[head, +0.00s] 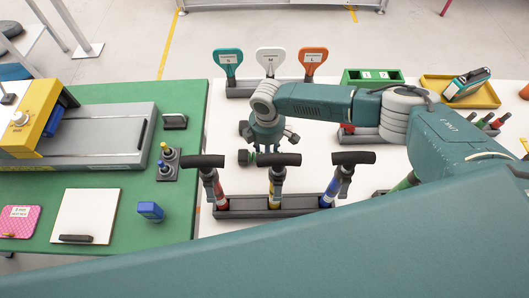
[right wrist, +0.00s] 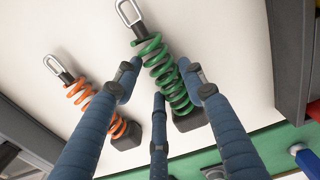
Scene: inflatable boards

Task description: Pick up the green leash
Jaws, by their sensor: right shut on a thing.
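The green leash (right wrist: 168,78) is a green coil with a metal clip at one end and a dark block at the other. It lies over the white table in the right wrist view. My right gripper (right wrist: 160,84) has its blue fingers on both sides of the coil and is shut on it. In the head view the right gripper (head: 267,142) points down behind the row of pumps, and the leash is mostly hidden there. My left gripper is not in view.
An orange leash (right wrist: 92,100) lies just left of the green one. Three pumps with black handles (head: 278,160) stand in a dark rack (head: 245,208) in front of the gripper. Teal, white and orange paddle-shaped tools (head: 270,58) stand behind. A green table (head: 120,185) adjoins at left.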

